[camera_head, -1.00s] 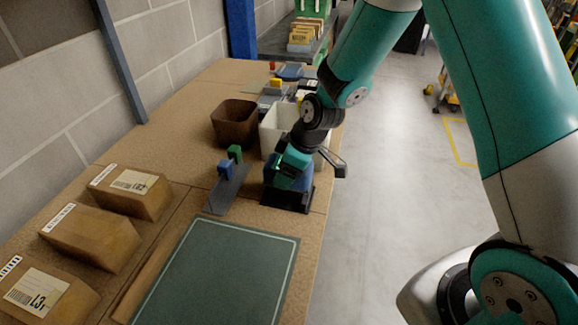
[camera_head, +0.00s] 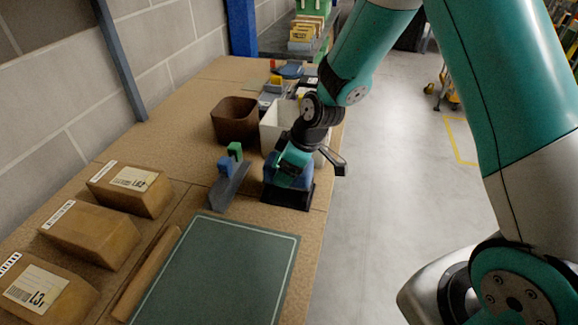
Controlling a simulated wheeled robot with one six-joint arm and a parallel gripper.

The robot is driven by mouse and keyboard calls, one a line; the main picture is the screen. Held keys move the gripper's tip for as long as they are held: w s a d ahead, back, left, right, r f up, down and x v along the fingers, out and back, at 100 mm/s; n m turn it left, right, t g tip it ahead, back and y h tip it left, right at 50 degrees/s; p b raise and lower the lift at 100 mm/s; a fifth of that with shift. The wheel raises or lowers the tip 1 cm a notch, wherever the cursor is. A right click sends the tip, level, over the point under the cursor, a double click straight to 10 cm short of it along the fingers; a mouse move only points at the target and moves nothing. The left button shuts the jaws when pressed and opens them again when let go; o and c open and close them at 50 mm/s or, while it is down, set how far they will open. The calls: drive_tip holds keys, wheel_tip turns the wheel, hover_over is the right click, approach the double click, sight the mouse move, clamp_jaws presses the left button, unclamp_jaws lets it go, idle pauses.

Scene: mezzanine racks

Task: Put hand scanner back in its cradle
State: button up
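A blue holder on a black base (camera_head: 288,198), which looks like the cradle, stands at the right edge of the bench, beyond the green mat. My gripper (camera_head: 297,158) is low over this holder, pointing down. A teal piece shows at the gripper's end, against the blue part; I cannot tell whether it is the hand scanner or part of the gripper. A dark, angular part sticks out on the right, past the bench edge. The fingertips and any grip are hidden, and I cannot tell whether the scanner is seated.
A green mat (camera_head: 220,275) lies in front, with cartons (camera_head: 92,234) on the left. A grey stand with blue and green blocks (camera_head: 229,182) is left of the holder. A brown bin (camera_head: 235,120) and a white bin (camera_head: 272,128) stand behind. Open floor is right.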

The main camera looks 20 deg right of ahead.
drive_tip(key=shift+f+b, duration=0.7)
drive_tip(key=shift+f, duration=0.25)
drive_tip(key=o, duration=1.1)
drive_tip(key=b+v, duration=0.1)
drive_tip(key=v, duration=1.7)
drive_tip(key=s+a+r+m+g, duration=0.1)
drive_tip(key=s+a, duration=0.2)
drive_tip(key=s, duration=0.3)
drive_tip(key=s+a+r+m+g, duration=0.1)
drive_tip(key=s+a, duration=0.2)
drive_tip(key=s, duration=0.4)
drive_tip(key=s+a+r+m, duration=0.1)
drive_tip(key=s+a, duration=0.2)
drive_tip(key=s, duration=0.4)
drive_tip(key=shift+s+a+r+m+g, duration=0.1)
drive_tip(key=shift+s+a+m+g, duration=0.1)
drive_tip(key=shift+a+m+g, duration=0.15)
